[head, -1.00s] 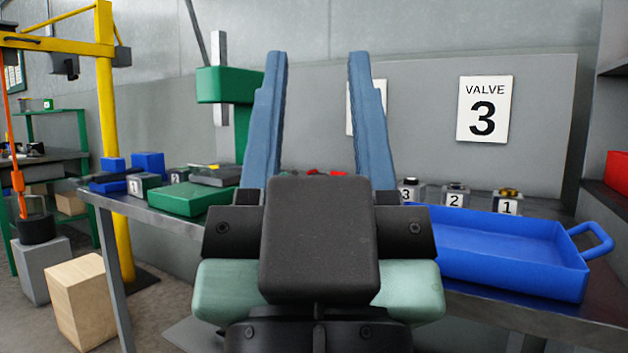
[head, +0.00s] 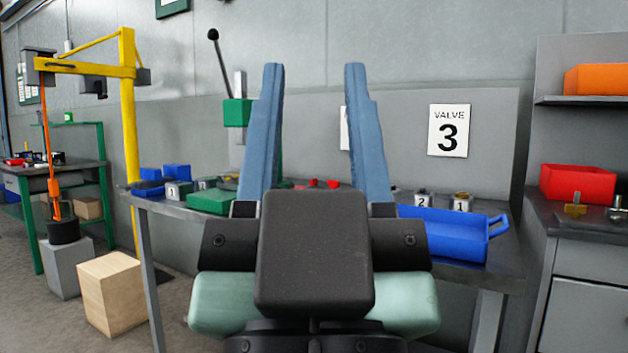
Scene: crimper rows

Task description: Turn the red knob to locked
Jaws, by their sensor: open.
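My gripper (head: 313,68) fills the middle of the head view, its two blue fingers upright, wide apart and empty. Small red parts (head: 332,184) show low between the fingers, at the back of the grey workbench (head: 148,207). They are too small and too covered to tell whether one is the red knob or which way it points. My gripper's dark body hides much of the bench in front of them. No locked marking is readable.
A green press (head: 237,112) with a long lever stands behind the left finger. A blue tray (head: 455,243) and numbered blocks (head: 461,201) lie on the right. A wooden crate (head: 112,292) stands on the left floor.

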